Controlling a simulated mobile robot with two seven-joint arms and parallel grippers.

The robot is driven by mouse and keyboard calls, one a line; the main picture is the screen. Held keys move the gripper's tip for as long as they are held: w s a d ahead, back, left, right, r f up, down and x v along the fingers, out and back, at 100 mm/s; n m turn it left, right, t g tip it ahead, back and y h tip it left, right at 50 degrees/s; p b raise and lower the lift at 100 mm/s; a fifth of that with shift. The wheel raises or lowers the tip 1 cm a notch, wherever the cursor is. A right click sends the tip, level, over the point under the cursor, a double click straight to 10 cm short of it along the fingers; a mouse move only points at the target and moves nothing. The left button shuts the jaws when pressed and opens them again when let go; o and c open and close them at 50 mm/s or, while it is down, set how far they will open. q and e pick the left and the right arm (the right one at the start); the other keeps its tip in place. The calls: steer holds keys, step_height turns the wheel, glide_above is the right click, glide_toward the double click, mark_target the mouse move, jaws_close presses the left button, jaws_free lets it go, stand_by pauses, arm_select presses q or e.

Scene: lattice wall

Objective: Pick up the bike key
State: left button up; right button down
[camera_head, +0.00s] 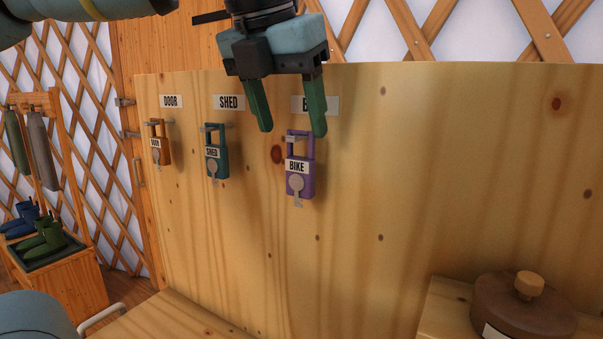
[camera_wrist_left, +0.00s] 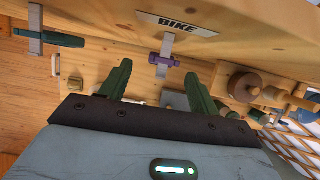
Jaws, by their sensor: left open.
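The bike key (camera_head: 297,185) is a small silver key with a round head on the front of a purple padlock (camera_head: 306,182) labelled BIKE. The padlock hangs from a peg on the wooden board, below a sign that my gripper partly covers. My left gripper (camera_head: 290,132) comes down from above, with its green fingers open and empty. In the head view its fingertips appear just above the padlock. In the left wrist view the purple padlock (camera_wrist_left: 166,61) shows beyond and between the open fingers (camera_wrist_left: 158,82). The key cannot be made out there. My right gripper is not in view.
An orange DOOR padlock (camera_head: 160,143) and a teal SHED padlock (camera_head: 217,155) hang to the left, each with a key. A brown lidded pot (camera_head: 525,305) stands at lower right. Boots (camera_head: 40,241) sit on a bench at far left. The board right of the purple padlock is bare.

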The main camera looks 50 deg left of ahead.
mark_target(298, 136)
arm_select(q)
steer(key=x, duration=0.5)
steer(key=shift+d, duration=0.15)
steer(key=c, duration=1.1)
steer(key=shift+o, duration=0.2)
steer(key=shift+r, duration=0.15)
steer(key=shift+r, duration=0.6)
steer(key=s+d+b, duration=0.1)
steer(key=s+d, duration=0.1)
steer(key=s, duration=0.6)
steer(key=s+d+b, duration=0.1)
steer(key=s+d, duration=0.2)
steer(key=s, duration=0.6)
steer(key=shift+d, duration=0.2)
